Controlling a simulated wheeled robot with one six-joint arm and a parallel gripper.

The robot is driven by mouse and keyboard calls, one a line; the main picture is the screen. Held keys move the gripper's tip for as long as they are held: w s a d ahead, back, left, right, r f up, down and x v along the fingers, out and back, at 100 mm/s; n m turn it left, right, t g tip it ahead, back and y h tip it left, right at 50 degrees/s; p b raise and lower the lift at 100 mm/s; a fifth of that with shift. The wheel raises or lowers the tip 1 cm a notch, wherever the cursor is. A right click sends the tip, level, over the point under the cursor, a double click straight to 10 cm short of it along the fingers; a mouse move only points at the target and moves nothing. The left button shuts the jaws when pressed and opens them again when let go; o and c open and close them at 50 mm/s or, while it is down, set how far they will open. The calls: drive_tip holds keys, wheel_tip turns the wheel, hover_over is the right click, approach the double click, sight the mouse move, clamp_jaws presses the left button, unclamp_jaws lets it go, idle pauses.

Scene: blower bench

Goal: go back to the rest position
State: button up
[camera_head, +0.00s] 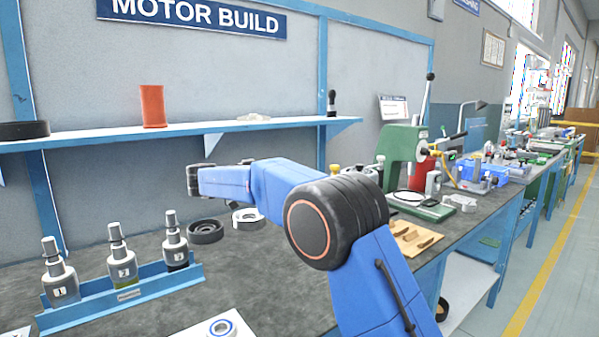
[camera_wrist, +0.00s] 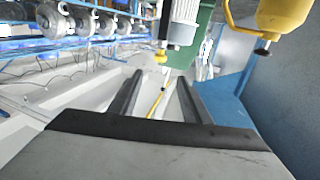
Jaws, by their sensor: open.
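My gripper (camera_wrist: 160,77) shows in the wrist view with its two dark fingers apart and nothing between them. It points out over a blurred, tilted scene, clear of any surface. In the head view my blue arm reaches up from the lower right and bends left above the bench (camera_head: 254,268). My fingers cannot be made out there.
A blue rack (camera_head: 125,300) with several numbered grey motor parts stands at left. A green press (camera_head: 400,150) stands at right. A shelf (camera_head: 100,135) runs along the wall.

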drive_tip(key=shift+s+a, duration=0.1)
drive_tip(key=shift+a, duration=0.3)
drive_tip(key=w+d+r+n+t+y, duration=0.1)
drive_tip(key=d+r+n+t+y, duration=1)
drive_tip(key=r+t, duration=0.5)
drive_tip(key=s+d+f+n+g+y, duration=0.1)
drive_tip(key=s+d+f+g, duration=0.4)
drive_tip(key=s+f, duration=0.8)
drive_tip(key=s+d+f+n+g+y, duration=0.1)
drive_tip(key=s+d+f+g+y, duration=0.2)
drive_tip(key=s+f, duration=1.1)
drive_tip(key=s+d+f+n+g+y, duration=0.1)
drive_tip(key=s+d+f+g+y, duration=0.1)
drive_tip(key=s+d+f+g, duration=0.6)
drive_tip(key=s+f, duration=0.3)
drive_tip(key=s, duration=0.5)
drive_tip(key=s+f, duration=0.3)
drive_tip(key=s, duration=0.5)
drive_tip(key=shift+s+f+n, duration=0.2)
drive_tip(key=shift+s+n, duration=0.05)
drive_tip(key=shift+n, duration=0.05)
